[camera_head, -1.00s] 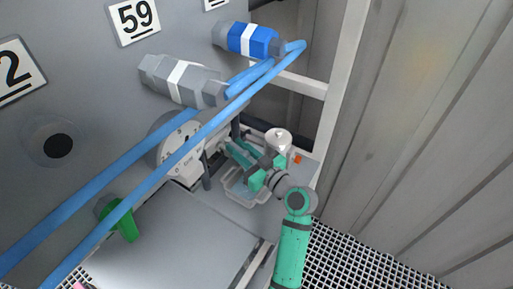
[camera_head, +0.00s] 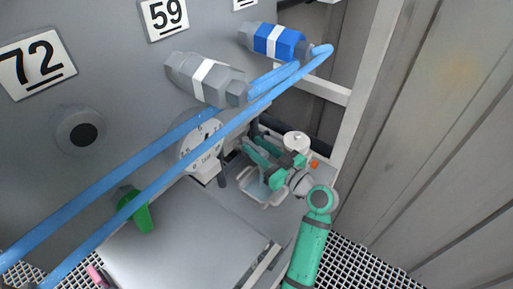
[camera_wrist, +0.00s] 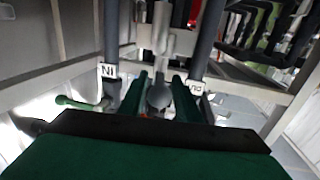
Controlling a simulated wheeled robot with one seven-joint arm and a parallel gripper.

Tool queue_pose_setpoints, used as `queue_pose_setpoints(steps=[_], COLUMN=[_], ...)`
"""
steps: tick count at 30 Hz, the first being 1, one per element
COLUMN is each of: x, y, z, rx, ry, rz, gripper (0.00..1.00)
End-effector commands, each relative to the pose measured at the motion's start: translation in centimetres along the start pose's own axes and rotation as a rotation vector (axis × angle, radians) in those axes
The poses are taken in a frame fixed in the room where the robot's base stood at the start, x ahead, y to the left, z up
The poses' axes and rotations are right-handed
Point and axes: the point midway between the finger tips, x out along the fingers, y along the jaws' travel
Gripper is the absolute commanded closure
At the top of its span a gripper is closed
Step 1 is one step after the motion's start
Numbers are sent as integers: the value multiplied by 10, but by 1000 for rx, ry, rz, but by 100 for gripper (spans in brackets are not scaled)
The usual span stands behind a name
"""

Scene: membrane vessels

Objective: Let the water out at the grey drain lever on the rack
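In the wrist view, a rounded grey piece (camera_wrist: 160,95), which looks like the end of the grey drain lever, shows between the two green fingers of my gripper (camera_wrist: 161,88). The fingers stand apart, one on each side of it; I cannot tell whether they touch it. A pale metal valve body (camera_wrist: 160,38) stands just beyond. In the head view my gripper (camera_head: 264,160) reaches low into the rack beside the grey panel, above a clear tray (camera_head: 262,199). The lever itself cannot be made out in the head view.
Blue hoses (camera_head: 150,170) cross in front of the panel. A green handle (camera_head: 138,215) sits at lower left, and a green lever (camera_wrist: 80,104) shows left of my gripper.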

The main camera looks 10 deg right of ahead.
Motion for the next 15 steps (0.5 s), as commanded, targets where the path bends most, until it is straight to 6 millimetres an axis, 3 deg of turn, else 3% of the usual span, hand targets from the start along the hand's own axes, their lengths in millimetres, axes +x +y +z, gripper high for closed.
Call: queue_pose_setpoints(steps=[8,15], x=[-4,-39], y=[1,2], z=[1,2], rx=[2,2], ry=[-2,-2], rz=[3,6], gripper=[70,70])
